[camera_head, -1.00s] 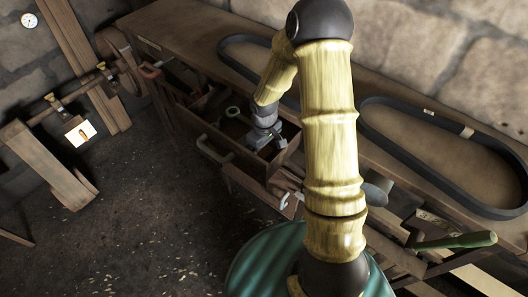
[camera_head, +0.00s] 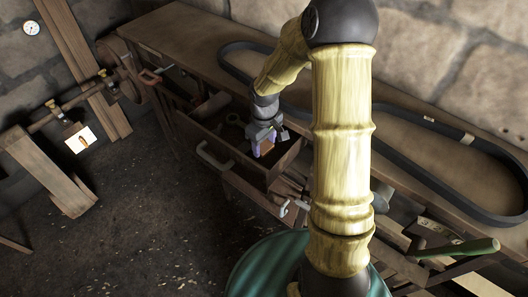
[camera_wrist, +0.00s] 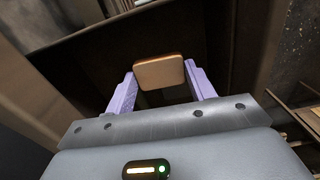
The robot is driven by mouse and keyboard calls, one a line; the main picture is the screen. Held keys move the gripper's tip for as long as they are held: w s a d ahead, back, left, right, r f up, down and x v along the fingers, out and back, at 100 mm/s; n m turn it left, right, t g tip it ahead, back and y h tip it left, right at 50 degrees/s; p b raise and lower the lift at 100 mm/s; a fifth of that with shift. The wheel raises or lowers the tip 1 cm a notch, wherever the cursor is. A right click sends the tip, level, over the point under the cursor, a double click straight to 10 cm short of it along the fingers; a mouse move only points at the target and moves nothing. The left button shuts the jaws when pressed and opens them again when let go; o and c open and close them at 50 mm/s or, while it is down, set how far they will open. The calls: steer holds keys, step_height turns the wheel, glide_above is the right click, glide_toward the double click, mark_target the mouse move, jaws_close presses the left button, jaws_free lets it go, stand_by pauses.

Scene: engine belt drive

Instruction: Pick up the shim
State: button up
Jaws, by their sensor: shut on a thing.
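The shim is a small flat tan wooden block with rounded corners. In the wrist view the shim (camera_wrist: 159,72) sits between the two purple fingers of my gripper (camera_wrist: 160,82), which is shut on it. In the head view my gripper (camera_head: 264,148) is over the open drawer (camera_head: 222,152), and the shim (camera_head: 267,146) shows as a small brown patch between the fingers. I cannot tell whether the shim is clear of the drawer floor.
The drawer walls stand close around my gripper. The workbench (camera_head: 190,32) behind carries a large black belt (camera_head: 440,155). A green-handled tool (camera_head: 455,246) is at the right. The floor at the left is mostly open.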

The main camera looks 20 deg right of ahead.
mark_target(264, 147)
steer(key=shift+r, duration=1.95)
